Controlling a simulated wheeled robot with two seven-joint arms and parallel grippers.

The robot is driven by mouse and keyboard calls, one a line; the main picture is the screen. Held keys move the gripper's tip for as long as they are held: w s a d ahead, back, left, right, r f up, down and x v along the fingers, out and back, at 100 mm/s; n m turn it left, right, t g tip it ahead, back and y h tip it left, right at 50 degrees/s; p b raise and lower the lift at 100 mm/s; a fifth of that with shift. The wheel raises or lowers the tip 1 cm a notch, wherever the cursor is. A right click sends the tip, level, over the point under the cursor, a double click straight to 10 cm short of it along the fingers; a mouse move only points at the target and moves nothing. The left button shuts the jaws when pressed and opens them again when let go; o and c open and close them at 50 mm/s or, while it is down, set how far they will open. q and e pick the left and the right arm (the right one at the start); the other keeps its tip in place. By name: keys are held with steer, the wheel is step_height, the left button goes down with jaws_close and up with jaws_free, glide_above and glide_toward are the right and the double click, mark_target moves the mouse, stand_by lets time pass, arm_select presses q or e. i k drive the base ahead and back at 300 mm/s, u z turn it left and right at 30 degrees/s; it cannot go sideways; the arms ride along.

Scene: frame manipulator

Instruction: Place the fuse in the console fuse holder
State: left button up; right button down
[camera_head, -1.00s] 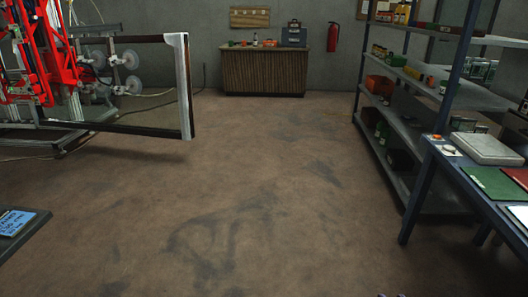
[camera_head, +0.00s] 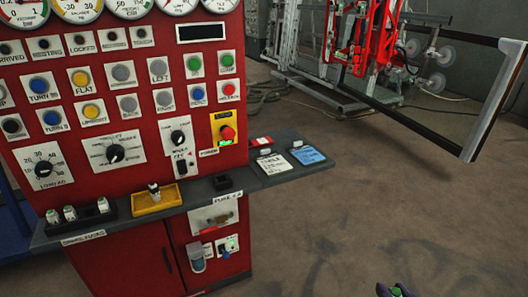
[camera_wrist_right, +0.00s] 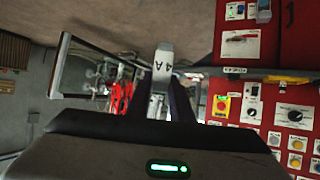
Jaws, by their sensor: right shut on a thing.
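The red console (camera_head: 120,120) fills the left of the head view. Below its ledge is a white panel labelled as a fuse (camera_head: 213,216), which looks like the fuse holder; it also shows at upper right in the wrist view (camera_wrist_right: 240,45). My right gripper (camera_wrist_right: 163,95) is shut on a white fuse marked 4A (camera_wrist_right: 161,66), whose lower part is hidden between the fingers. In the head view only a bit of this gripper (camera_head: 395,291) shows at the bottom edge, well right of the console. My left gripper is not in view.
Tags (camera_head: 307,155) lie on the side shelf.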

mark_target(222, 186)
steer(key=u, duration=0.35)
steer(key=i, duration=1.65)
